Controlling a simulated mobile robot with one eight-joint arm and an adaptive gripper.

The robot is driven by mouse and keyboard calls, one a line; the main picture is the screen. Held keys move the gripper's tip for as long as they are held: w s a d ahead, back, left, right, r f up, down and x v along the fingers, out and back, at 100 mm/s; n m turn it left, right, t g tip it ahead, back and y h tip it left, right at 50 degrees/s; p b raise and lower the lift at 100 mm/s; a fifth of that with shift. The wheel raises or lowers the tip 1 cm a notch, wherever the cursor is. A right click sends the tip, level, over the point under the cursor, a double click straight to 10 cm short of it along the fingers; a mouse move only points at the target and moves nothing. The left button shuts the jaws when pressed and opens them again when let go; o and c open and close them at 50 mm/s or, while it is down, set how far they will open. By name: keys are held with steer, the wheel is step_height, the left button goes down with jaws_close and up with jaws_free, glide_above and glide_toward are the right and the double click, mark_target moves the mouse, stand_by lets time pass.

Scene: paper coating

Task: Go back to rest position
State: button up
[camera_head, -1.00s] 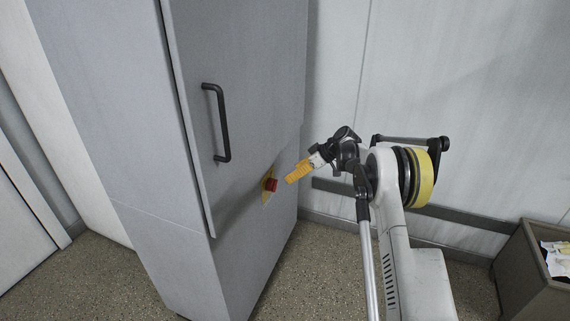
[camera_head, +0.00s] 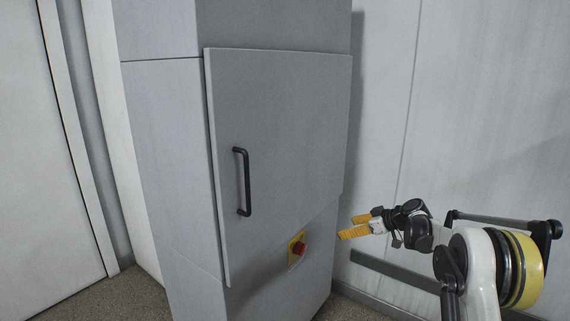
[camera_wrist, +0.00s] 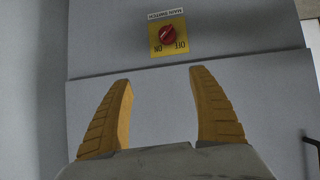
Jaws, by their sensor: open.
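My gripper (camera_head: 352,226) is open and empty, with two yellow fingers, to the right of the cabinet in the head view. The wrist view shows both fingers (camera_wrist: 160,112) spread apart with nothing between them. A red rotary main switch (camera_head: 299,249) on a yellow plate sits low on the grey cabinet's front, left of the fingers and apart from them. In the wrist view the red knob (camera_wrist: 168,35) is beyond the fingertips, with ON and OFF marks and a "MAIN SWITCH" label above its plate.
The tall grey cabinet (camera_head: 285,130) has a closed-looking door with a black handle (camera_head: 242,181). A pale wall (camera_head: 470,110) with a dark rail (camera_head: 395,270) stands behind my arm. A white door-like panel (camera_head: 45,170) is at the far left. Speckled floor shows at the bottom.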

steer(key=s+a+r+m+t+h, duration=0.2)
steer(key=r+t, duration=0.7)
steer(key=r, duration=2.1)
steer(key=s+d+r+m+t+h, duration=0.2)
steer(key=s+d+r+m+h, duration=0.3)
steer(key=s, duration=0.3)
steer(key=s+d+f+m+g+h, duration=0.1)
steer(key=s+f+m+g+h, duration=0.2)
steer(key=s, duration=0.7)
steer(key=s+d+f+m+g+h, duration=0.15)
steer(key=s+f, duration=0.35)
steer(key=s, duration=0.5)
steer(key=s+a+f+g+y, duration=0.1)
steer(key=s+a+f+g, duration=0.1)
steer(key=s+f, duration=0.4)
steer(key=s+a+f+n+g+y, duration=0.1)
steer(key=s+a+f+g, duration=0.1)
steer(key=s+a+f, duration=0.2)
steer(key=s+a+f+g+y, duration=0.1)
steer(key=s+a+f+g, duration=0.2)
steer(key=s+f, duration=0.5)
steer(key=s, duration=0.3)
steer(key=shift+s+f, duration=0.2)
steer(key=shift+s, duration=0.05)
